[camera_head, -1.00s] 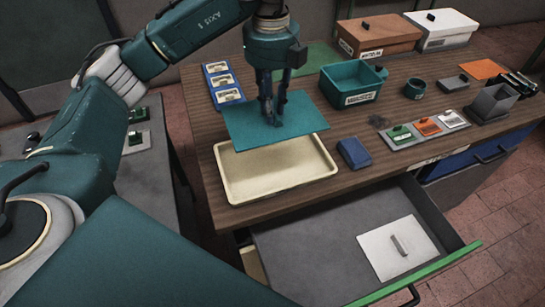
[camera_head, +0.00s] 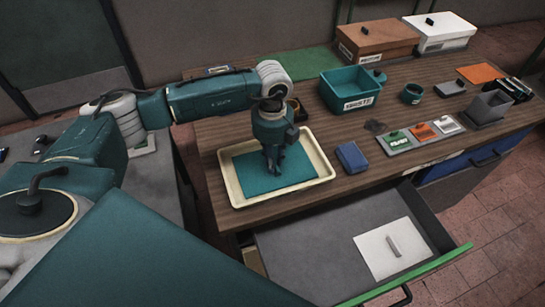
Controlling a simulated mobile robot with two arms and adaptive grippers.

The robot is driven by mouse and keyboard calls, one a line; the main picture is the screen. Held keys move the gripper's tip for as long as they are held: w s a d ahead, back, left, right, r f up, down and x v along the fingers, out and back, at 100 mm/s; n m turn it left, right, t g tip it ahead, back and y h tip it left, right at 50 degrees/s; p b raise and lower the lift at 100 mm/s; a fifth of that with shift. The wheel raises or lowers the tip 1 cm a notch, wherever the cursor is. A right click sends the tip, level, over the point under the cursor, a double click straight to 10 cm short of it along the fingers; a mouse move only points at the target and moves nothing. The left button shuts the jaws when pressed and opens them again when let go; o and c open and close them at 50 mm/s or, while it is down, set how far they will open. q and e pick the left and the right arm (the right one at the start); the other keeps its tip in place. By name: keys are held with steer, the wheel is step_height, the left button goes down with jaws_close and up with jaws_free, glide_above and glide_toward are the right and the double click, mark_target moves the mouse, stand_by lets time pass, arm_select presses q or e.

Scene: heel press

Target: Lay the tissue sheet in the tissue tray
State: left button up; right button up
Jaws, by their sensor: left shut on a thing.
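The tissue sheet (camera_head: 259,177) is a flat teal square. It lies within the rim of the cream tissue tray (camera_head: 231,195), at the front left of the wooden table. My left gripper (camera_head: 275,168) points down over the sheet, its fingers at the sheet's middle and shut on it. The fingertips hide the gripped spot, and I cannot tell whether the whole sheet touches the tray floor. My right gripper is not in view.
A blue block (camera_head: 352,157) lies right of the tray. An open grey drawer (camera_head: 330,224) with a white plate (camera_head: 387,262) juts out below the table front.

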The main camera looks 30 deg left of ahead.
arm_select(q)
steer(key=o, duration=0.8)
steer(key=shift+o, duration=0.2)
steer(key=shift+r, duration=0.15)
steer(key=shift+r+b, duration=0.3)
steer(key=shift+r, duration=0.05)
step_height(320, 180, up, 11)
steer(key=b, duration=0.3)
